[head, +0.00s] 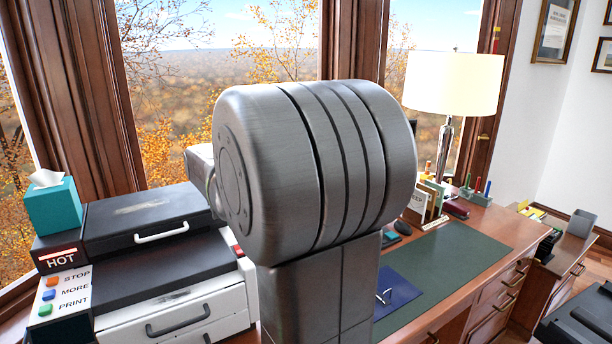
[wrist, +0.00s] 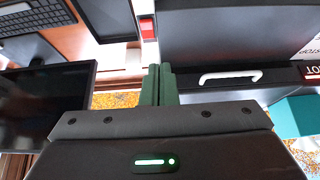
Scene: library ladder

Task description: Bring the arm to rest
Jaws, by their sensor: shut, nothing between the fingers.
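My gripper (wrist: 158,86) shows in the wrist view as two green fingers pressed together at the middle, with nothing between them. It points toward the dark printer-like machine (wrist: 215,35) but I cannot tell how far away it is. In the head view my own grey arm link fills the middle and hides my gripper and part of the desk. The machine (head: 145,220) stands at the left there, with a white handle on its dark lid.
A teal tissue box (head: 54,207) sits on the machine's left end, above a "HOT" sign. A desk (head: 475,228) with a green mat, blue folder (head: 398,290) and lamp (head: 452,85) extends to the right. A dark monitor (wrist: 45,105) is left of my gripper in the wrist view.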

